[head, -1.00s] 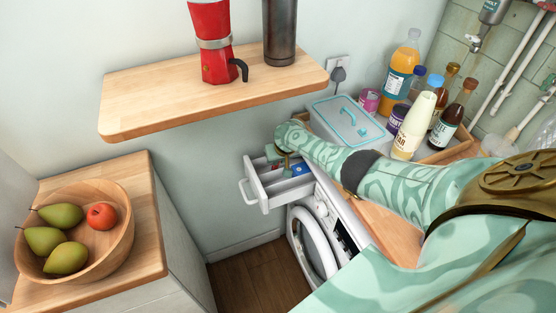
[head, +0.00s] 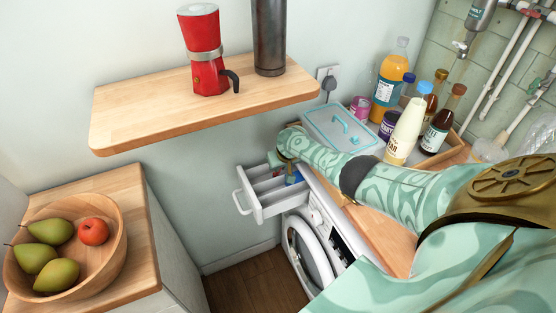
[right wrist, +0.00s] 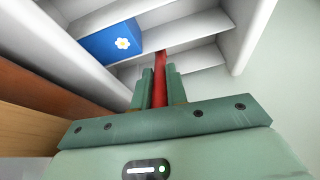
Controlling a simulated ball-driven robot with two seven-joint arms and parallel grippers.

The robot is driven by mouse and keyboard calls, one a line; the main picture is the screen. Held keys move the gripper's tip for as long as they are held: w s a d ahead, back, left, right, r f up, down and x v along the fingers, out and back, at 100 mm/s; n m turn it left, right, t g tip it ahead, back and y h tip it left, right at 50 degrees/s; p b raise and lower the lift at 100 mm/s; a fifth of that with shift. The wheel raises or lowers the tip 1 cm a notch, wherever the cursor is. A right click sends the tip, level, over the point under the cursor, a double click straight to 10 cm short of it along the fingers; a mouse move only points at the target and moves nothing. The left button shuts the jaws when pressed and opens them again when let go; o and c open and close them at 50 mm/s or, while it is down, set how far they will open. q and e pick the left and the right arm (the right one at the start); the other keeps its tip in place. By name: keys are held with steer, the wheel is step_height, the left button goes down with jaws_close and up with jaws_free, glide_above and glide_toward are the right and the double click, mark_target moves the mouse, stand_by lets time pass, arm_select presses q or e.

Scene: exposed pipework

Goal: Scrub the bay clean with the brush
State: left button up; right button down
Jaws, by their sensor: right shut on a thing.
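The open white detergent drawer (head: 262,210) sticks out of the washing machine, with narrow compartments divided by thin walls. My right gripper (right wrist: 159,76) points down into the drawer and is shut on a slim red handle (right wrist: 160,64), which I take to be the brush's. The handle runs down towards a compartment; its lower end and any bristles are hidden. In the head view my right gripper (head: 283,168) is at the drawer's back part, partly hidden by its own wrist. A blue block with a white flower (right wrist: 115,42) sits in a compartment beside it. My left gripper is out of view.
The washing machine (head: 318,235) stands under a wooden counter holding a lidded box (head: 340,125) and several bottles. A wooden shelf (head: 130,112) with a red moka pot (head: 205,60) overhangs on the left. A fruit bowl (head: 100,262) stands front left.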

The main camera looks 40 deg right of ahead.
steer(key=shift+s+d, duration=0.1)
steer(key=shift+d, duration=0.2)
step_height(320, 180, up, 10)
steer(key=p, duration=0.9)
steer(key=shift+r+p, duration=0.1)
steer(key=shift+p, duration=0.2)
steer(key=shift+a+f, duration=0.1)
steer(key=shift+f, duration=0.1)
